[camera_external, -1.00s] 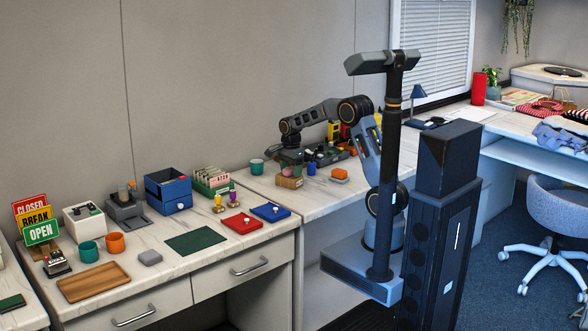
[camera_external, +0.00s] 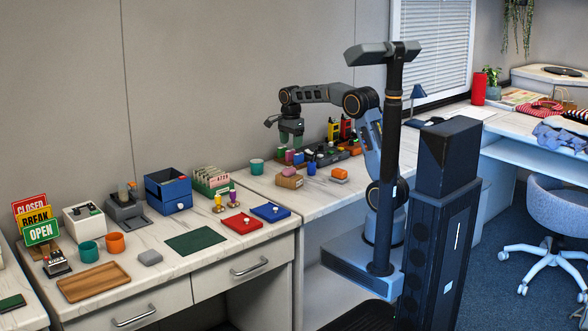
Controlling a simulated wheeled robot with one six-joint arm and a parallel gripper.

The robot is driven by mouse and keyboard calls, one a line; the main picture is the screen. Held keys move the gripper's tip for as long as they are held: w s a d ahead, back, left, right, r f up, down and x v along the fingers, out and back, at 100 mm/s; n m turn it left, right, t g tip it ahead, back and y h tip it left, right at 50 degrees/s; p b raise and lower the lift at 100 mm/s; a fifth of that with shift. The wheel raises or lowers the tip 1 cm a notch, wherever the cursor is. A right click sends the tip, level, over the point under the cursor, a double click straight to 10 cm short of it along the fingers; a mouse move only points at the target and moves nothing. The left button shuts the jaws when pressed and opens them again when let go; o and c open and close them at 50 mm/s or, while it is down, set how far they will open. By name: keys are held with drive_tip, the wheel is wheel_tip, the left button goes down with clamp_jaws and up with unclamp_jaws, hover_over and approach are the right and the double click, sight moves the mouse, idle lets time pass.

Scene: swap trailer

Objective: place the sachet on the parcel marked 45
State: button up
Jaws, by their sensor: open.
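A small brown box (camera_external: 289,182) stands near the front of the counter, below my gripper. It may be the parcel, but no number can be read on it. A small pinkish thing (camera_external: 289,171) shows at its top; whether this is the sachet I cannot tell. An orange item (camera_external: 340,173) lies on a pale, low block to the right, its markings also too small to read. My gripper (camera_external: 291,142) points down, open, in the air above the counter behind the box, with nothing visible between its fingers.
A blue cup (camera_external: 311,169) stands just right of the box and a teal cup (camera_external: 257,167) to its left. A dark tray with several coloured items (camera_external: 325,154) lies behind. Yellow and red devices (camera_external: 340,129) stand at the back. The counter's front strip (camera_external: 310,198) is clear.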

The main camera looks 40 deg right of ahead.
drive_tip(key=s+f+n+t, duration=0.1)
drive_tip(key=s+f+n, duration=0.1)
drive_tip(key=s+n, duration=0.7)
drive_tip(key=s+f+n+t, duration=0.2)
drive_tip(key=s+n, duration=0.6)
drive_tip(key=s, duration=0.5)
drive_tip(key=shift+s+d+f+n, duration=0.2)
drive_tip(key=shift+d+f+n, duration=0.2)
drive_tip(key=shift+f, duration=0.1)
